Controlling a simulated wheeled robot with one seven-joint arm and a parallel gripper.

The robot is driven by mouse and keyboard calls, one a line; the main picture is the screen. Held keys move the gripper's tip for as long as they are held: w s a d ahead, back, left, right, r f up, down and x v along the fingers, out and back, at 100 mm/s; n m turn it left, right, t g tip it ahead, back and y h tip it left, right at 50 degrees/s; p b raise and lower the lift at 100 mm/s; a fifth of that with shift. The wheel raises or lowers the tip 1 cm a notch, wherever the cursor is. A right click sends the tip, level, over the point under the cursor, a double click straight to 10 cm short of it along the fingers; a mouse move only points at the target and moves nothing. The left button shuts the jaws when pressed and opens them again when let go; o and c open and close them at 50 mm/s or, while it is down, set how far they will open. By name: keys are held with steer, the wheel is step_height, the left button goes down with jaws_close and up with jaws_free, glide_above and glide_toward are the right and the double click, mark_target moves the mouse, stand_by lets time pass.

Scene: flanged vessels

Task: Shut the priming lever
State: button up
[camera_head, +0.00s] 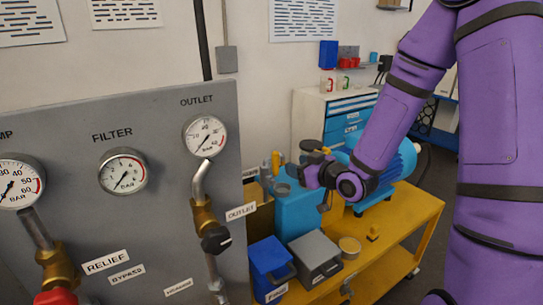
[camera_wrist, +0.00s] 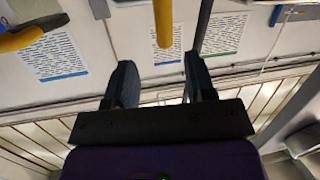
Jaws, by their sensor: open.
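A blue pump unit (camera_head: 298,212) stands on a yellow cart, with several small fittings on top. An upright yellow-orange handle (camera_head: 276,161) at its back left looks like the priming lever, but its lever joint is too small to make out. My gripper (camera_head: 308,174) is above the pump, right of this handle and apart from it. In the wrist view my gripper (camera_wrist: 159,62) is open with nothing between its fingers. A yellow bar (camera_wrist: 163,24), probably the same handle, hangs from the top edge just beyond the fingertips. Whether the lever is open or shut cannot be told.
A grey gauge panel (camera_head: 90,205) with pipes and valves fills the left. A blue bin (camera_head: 270,268) and a grey box (camera_head: 316,257) stand in front of the pump on the yellow cart (camera_head: 412,222). A blue motor (camera_head: 398,165) is behind my wrist. A drawer cabinet (camera_head: 312,112) stands behind.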

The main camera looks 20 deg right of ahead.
mark_target(278, 159)
steer(key=shift+m+t+y, duration=0.4)
steer(key=shift+t+y, duration=0.2)
steer(key=shift+t, duration=0.2)
steer(key=x, duration=1)
steer(key=shift+w+a+f, duration=0.25)
steer(key=shift+a+f, duration=0.1)
steer(key=shift+f, duration=0.05)
steer(key=shift+c, duration=0.2)
jaws_close()
